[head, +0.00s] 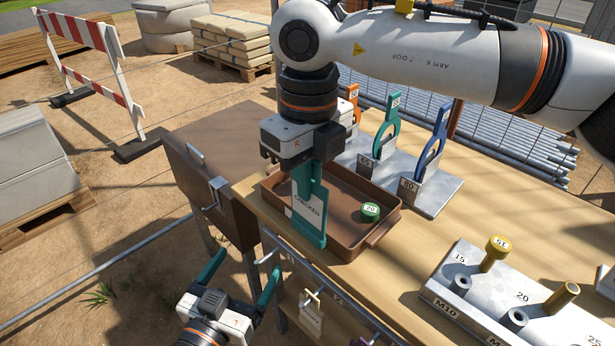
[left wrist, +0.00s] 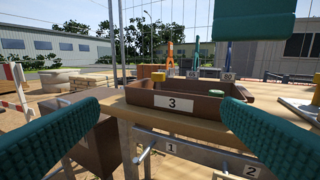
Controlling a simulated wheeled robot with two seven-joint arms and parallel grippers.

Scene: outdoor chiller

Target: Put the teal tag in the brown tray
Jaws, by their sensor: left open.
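The brown tray (head: 376,237) stands on the wooden table; its front wall, marked 3, shows in the left wrist view (left wrist: 215,108). My right gripper (head: 308,190) points down over the tray's left part. A teal piece hangs at its jaws, and I cannot tell whether it is only the fingers or also the teal tag. A white label reading CHECKED (head: 303,211) shows beside this piece. In the left wrist view teal hangs above the tray. My left gripper (head: 240,277) is open and empty, in front of the table, its teal fingers spread (left wrist: 145,140).
A green puck marked 20 (head: 370,212) lies in the tray. Gauge stands (head: 440,190) stand behind it, and a metal pin block (head: 490,290) to the right. A cream tag (head: 311,318) hangs at the front rail. A brown cabinet (head: 215,180) adjoins on the left.

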